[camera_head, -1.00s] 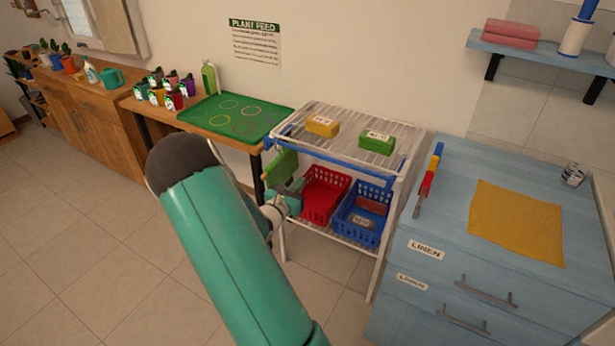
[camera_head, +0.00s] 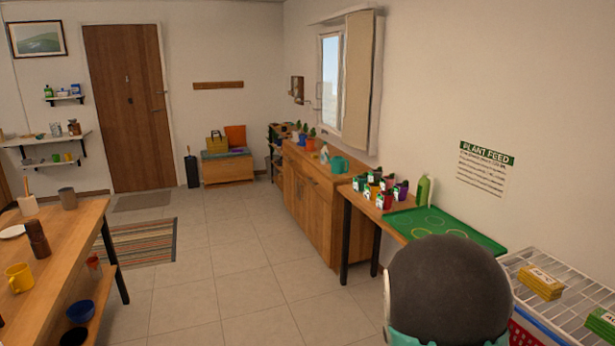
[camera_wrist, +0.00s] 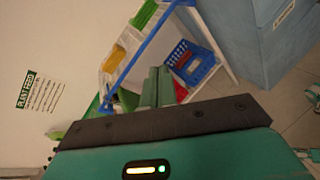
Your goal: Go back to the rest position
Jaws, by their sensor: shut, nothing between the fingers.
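My gripper (camera_wrist: 158,76) shows in the wrist view with its two green fingers together and nothing between them. It points toward the white wire rack (camera_wrist: 215,38), whose blue basket (camera_wrist: 190,62) lies just right of the fingers in the picture. Part of a red basket shows behind the fingers. I cannot tell the exact gap between fingers and rack. In the head view my arm's dark rounded joint fills the lower right, and my gripper is hidden there.
The rack top in the head view holds a yellow box (camera_head: 541,282) and a green box (camera_head: 602,322). A green tray (camera_head: 490,243) and small pots stand on the wooden table behind my arm. A wooden table (camera_head: 60,245) stands at left. The tiled floor (camera_head: 215,265) between is clear.

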